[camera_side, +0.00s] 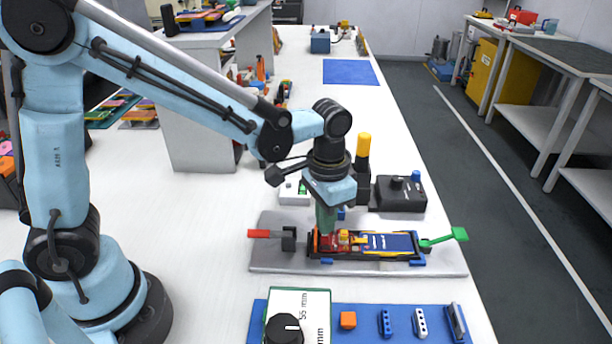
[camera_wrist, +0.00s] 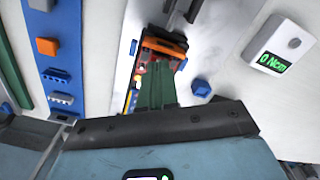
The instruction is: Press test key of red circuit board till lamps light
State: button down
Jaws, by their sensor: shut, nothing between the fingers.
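The red circuit board (camera_side: 330,243) sits in a black frame on a grey metal plate (camera_side: 285,262). Yellow parts and a blue section (camera_side: 388,242) show to its right in the same frame. My gripper (camera_side: 326,230) points straight down, its green fingers shut and empty, with the tips at the left part of the board. I cannot tell whether the tips touch it. In the wrist view the green fingers (camera_wrist: 157,92) cover much of the board, with a strip of it (camera_wrist: 138,76) left of them. The test key is hidden or too small to tell. I cannot make out any lit lamp.
A red-handled clamp (camera_side: 265,233) and a green lever (camera_side: 443,238) flank the frame. A black box (camera_side: 398,194) and a black post with yellow top (camera_side: 363,146) stand behind. A meter (camera_wrist: 274,50) reads 0 Ncm. A blue rail (camera_side: 364,322) with small parts lies in front.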

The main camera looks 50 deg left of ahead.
jog(key=shift+f, duration=0.35)
dwell(0.4)
jog(key=shift+r, duration=3.05)
jog(key=s+a+r+n+t, duration=0.2)
jog(key=s+a+t, duration=0.4)
jog(key=a, duration=0.4)
jog(key=shift+s+r+n+t, duration=0.3)
jog(key=shift+r+n+t, duration=0.1)
jog(key=shift+n+t, duration=0.15)
jog(key=c, duration=1.8)
grip_release()
jog(key=shift+c, duration=0.2)
